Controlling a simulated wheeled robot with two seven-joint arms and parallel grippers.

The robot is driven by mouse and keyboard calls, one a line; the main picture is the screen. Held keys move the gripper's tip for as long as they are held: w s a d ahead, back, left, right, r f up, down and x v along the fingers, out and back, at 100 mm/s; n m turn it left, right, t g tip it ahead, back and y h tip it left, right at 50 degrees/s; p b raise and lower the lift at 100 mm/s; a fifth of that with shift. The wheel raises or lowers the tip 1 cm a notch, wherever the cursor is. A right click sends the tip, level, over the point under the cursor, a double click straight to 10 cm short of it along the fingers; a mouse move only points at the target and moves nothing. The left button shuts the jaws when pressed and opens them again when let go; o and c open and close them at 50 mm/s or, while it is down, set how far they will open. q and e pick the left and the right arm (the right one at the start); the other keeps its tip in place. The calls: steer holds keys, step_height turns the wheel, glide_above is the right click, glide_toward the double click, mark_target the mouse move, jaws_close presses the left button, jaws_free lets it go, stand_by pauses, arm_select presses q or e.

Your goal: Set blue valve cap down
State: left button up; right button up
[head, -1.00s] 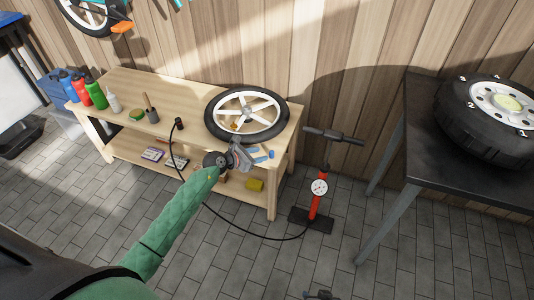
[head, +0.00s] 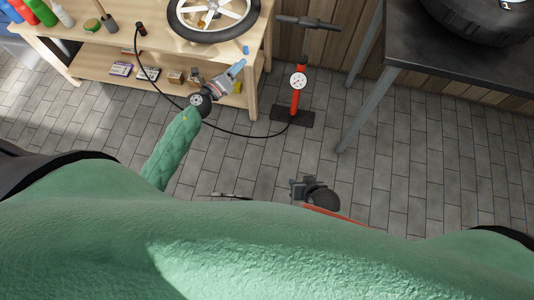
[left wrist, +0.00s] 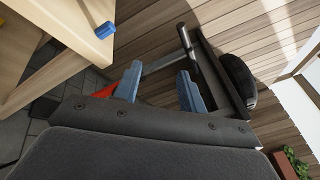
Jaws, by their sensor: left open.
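The blue valve cap (head: 246,50) is a small blue cylinder at the front right corner of the wooden bench top. In the left wrist view the cap (left wrist: 104,30) lies at the edge of the bench top, apart from the fingers. My left gripper (head: 238,68) is just in front of that corner. In the left wrist view its two blue fingers (left wrist: 160,72) are spread with nothing between them. My right gripper (head: 297,186) is low over the floor near my body; its fingers are too small to read.
A spoked wheel (head: 211,14) lies on the bench (head: 90,44). A red floor pump (head: 296,95) stands right of the bench, its black hose running to the bench top. A dark table (head: 450,58) with a tyre (head: 480,20) is at right. Small boxes (head: 121,69) sit on the lower shelf.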

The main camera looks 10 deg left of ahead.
arm_select(q)
steer(key=s+d+f+n+g+y, duration=0.2)
steer(key=s+d+f+n+y, duration=0.15)
steer(key=s+f+n, duration=0.55)
steer(key=s+d+f+n+g+y, duration=0.2)
steer(key=s+f+n+y, duration=0.3)
steer(key=n, duration=0.7)
steer(key=s+d+f+n+g+h, duration=0.1)
steer(key=s+d+n+g+h, duration=0.1)
steer(key=s+d, duration=0.3)
steer(key=s+d+f+n+g+h, duration=0.2)
steer(key=s+d+n+g, duration=0.2)
steer(key=s, duration=0.8)
steer(key=shift+d+n+g+h, duration=0.35)
steer(key=shift+d+n, duration=0.45)
steer(key=shift+d, duration=0.45)
steer(key=shift+s, duration=0.1)
